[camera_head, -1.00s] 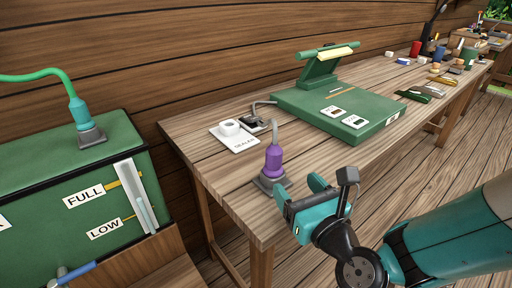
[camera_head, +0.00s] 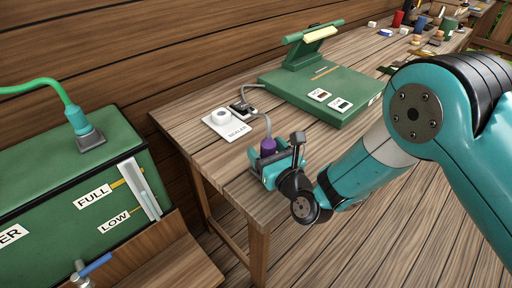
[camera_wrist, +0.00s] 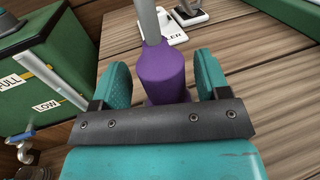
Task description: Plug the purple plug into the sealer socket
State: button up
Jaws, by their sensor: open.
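The purple plug (camera_head: 268,147) stands upright near the front left corner of the table, its grey cord rising from its top. My gripper (camera_head: 270,168) is at the plug, with its teal fingers open on either side. In the wrist view the plug (camera_wrist: 163,72) sits between the two fingers (camera_wrist: 160,80), with a gap showing at the right finger. The plug's lower part is hidden by my gripper. The white sealer socket plate (camera_head: 226,123), with a round white socket and the label "SEALER", lies flat behind and left of the plug.
The green sealer machine (camera_head: 318,95) stands on the table (camera_head: 185,125) to the right of the socket. A green tank (camera_head: 60,180) with a green hose and FULL and LOW labels is at the left. Small items crowd the table's far end.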

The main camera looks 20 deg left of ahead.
jog(key=shift+w+d, duration=0.1)
jog(key=shift+d, duration=0.1)
jog(key=shift+c, duration=0.9)
jog(key=c, duration=0.9)
jog(key=shift+o, duration=0.2)
notch_tip(320, 180, up, 20)
jog(key=p, duration=0.8)
jog(key=shift+p, duration=0.35)
jog(key=shift+r+p, duration=2.75)
jog(key=shift+p, duration=0.05)
